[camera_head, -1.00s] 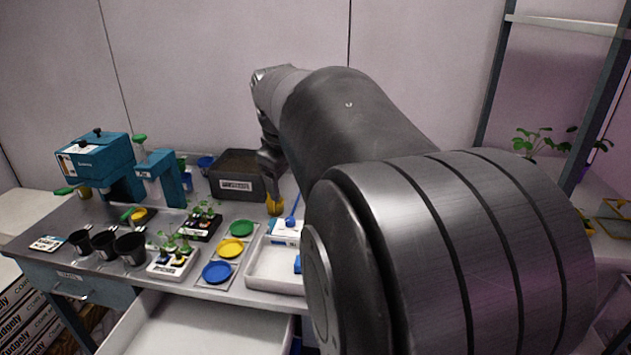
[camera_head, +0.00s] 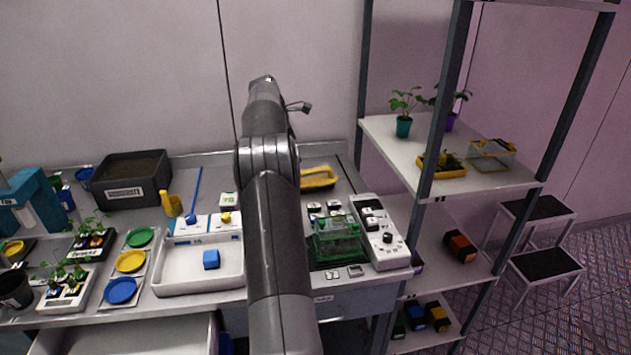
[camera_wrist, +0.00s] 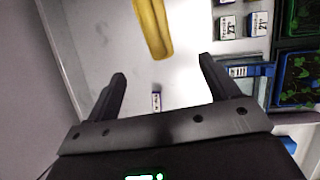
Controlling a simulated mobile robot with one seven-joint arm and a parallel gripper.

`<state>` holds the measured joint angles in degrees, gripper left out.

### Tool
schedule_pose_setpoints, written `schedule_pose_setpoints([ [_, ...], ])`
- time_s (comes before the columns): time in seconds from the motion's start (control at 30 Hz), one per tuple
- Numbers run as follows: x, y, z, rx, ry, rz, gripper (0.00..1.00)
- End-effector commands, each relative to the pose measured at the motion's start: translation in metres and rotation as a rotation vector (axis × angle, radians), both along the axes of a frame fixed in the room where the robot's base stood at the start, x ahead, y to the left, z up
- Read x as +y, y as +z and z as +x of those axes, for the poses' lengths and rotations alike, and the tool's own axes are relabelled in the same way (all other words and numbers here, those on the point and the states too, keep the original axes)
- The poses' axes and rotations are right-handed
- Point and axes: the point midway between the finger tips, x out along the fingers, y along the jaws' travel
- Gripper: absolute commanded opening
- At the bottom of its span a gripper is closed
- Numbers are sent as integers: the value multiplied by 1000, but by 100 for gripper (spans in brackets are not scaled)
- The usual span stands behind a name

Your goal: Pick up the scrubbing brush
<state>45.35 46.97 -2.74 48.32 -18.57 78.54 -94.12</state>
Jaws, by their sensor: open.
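No object is clearly recognisable as the scrubbing brush. A long yellow object (camera_head: 318,178), possibly the brush, lies at the back of the bench, right of my arm. A long yellow piece also shows at the top of the wrist view (camera_wrist: 152,28), beyond my fingertips and apart from them. A small blue block (camera_head: 211,258) lies in the white tray (camera_head: 172,288); I cannot tell what it is. My gripper (camera_wrist: 163,75) is open with nothing between its fingers. My arm hides part of the bench in the head view.
A green box (camera_head: 336,240) and a white panel with knobs (camera_head: 378,232) stand on the right of the bench. A shelf rack (camera_head: 400,165) with plants rises beyond. A dark soil bin (camera_head: 132,190) is at back left. A drawer (camera_head: 130,338) is open below.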

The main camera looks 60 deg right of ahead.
Motion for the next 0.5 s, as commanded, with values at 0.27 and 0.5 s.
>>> schedule_pose_setpoints([
  [0.27,-43,-34,-23,71,43,21,80],
  [0.5,-55,-67,-31,75,45,24,80],
])
